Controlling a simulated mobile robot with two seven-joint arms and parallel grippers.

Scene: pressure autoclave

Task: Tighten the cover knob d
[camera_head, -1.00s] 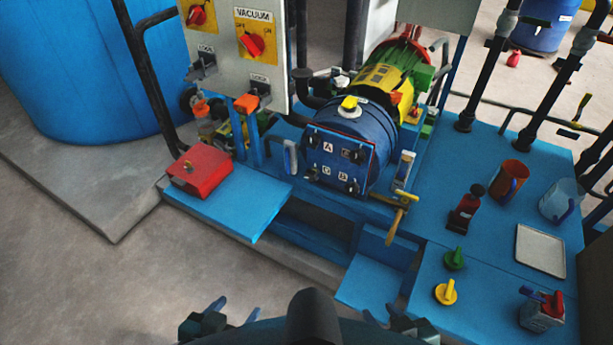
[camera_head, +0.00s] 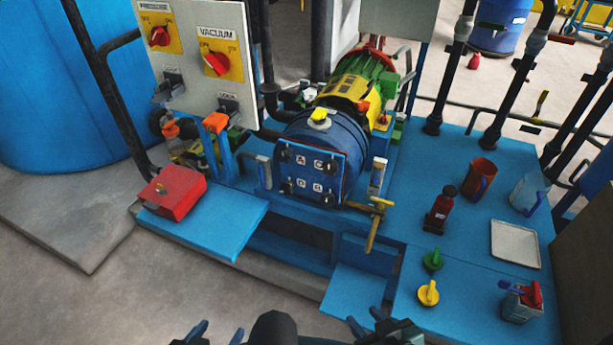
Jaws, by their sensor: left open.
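The blue autoclave drum (camera_head: 352,143) lies on its side with its square blue cover (camera_head: 309,176) facing me. The cover carries the letters A, C, D and B, with a dark knob near each corner. Knob d (camera_head: 287,187) is the dark knob at the cover's lower left, beside the letter D. Whether it is tight cannot be seen. My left gripper (camera_head: 217,334) is open and empty at the bottom edge, well short of the cover. My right gripper (camera_head: 368,323) is also at the bottom edge, apart from the cover, with its fingers spread and nothing between them.
A red box (camera_head: 172,192) sits on the blue ledge at left, below the control panel (camera_head: 200,60). A yellow-handled valve (camera_head: 375,222) stands right of the cover. A red bottle (camera_head: 440,210), brown mug (camera_head: 480,178), clear jug (camera_head: 528,192) and white tray (camera_head: 515,244) occupy the right deck.

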